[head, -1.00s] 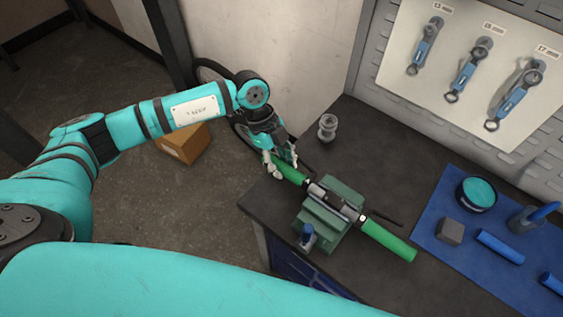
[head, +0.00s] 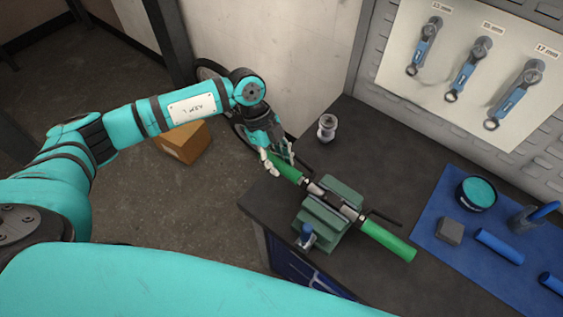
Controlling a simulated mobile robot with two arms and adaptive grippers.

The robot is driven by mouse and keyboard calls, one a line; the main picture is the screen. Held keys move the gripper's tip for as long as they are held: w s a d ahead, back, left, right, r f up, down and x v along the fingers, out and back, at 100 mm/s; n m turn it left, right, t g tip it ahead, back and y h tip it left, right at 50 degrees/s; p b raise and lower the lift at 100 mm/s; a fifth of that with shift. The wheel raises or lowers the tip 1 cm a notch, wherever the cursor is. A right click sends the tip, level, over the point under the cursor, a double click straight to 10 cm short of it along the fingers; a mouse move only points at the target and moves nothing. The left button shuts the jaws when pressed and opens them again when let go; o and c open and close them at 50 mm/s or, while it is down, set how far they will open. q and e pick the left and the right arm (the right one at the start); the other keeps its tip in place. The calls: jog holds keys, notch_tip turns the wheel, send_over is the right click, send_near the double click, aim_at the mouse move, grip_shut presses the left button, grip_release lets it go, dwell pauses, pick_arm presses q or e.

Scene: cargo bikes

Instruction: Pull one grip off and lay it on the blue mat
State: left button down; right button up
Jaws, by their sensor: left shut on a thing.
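A bar is clamped in a green vise (head: 325,222) near the bench's left corner. A green grip (head: 287,168) is at its upper-left end and another green grip (head: 388,241) at its lower-right end. My left gripper (head: 277,160) is shut on the upper-left grip, at its outer end. A short stretch of metal bar (head: 315,188) shows between that grip and the vise. I cannot tell how far the bar reaches inside the grip. The blue mat (head: 430,240) lies on the right of the bench. My right gripper is not in view.
On the mat are a teal-topped tin (head: 478,193), a grey block (head: 450,231), blue cylinders (head: 499,246) and a cup-like item with a blue handle (head: 530,218). A clear jar (head: 327,128) stands behind the vise. Wrenches hang on the wall board.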

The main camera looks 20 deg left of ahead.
pick_arm(q)
jog(key=shift+w+a, duration=0.35)
jog(key=shift+a, duration=0.55)
jog(key=shift+w+a, duration=0.3)
jog(key=shift+a, duration=0.55)
jog(key=shift+w+a+b, duration=0.15)
jog(key=shift+w+a, duration=0.1)
jog(key=shift+a, duration=0.45)
jog(key=shift+w+a+b, duration=0.2)
jog(key=shift+a, duration=0.45)
jog(key=shift+w+a+b, duration=0.15)
jog(key=shift+w+a, duration=0.1)
jog(key=shift+a, duration=0.45)
jog(key=shift+w+a, duration=0.1)
jog(key=shift+a, duration=0.1)
jog(key=shift+w+a+b, duration=0.15)
jog(key=shift+w+a, duration=0.1)
jog(key=shift+a, duration=0.4)
jog(key=shift+w+a+b, duration=0.15)
jog(key=shift+w+a, duration=0.05)
jog(key=shift+a, duration=0.4)
jog(key=shift+w+a+b, duration=0.15)
jog(key=shift+w+a, duration=0.1)
jog(key=shift+a, duration=0.4)
jog(key=shift+r, duration=0.15)
jog(key=shift+p+v, duration=1.85)
jog(key=shift+v, duration=0.6)
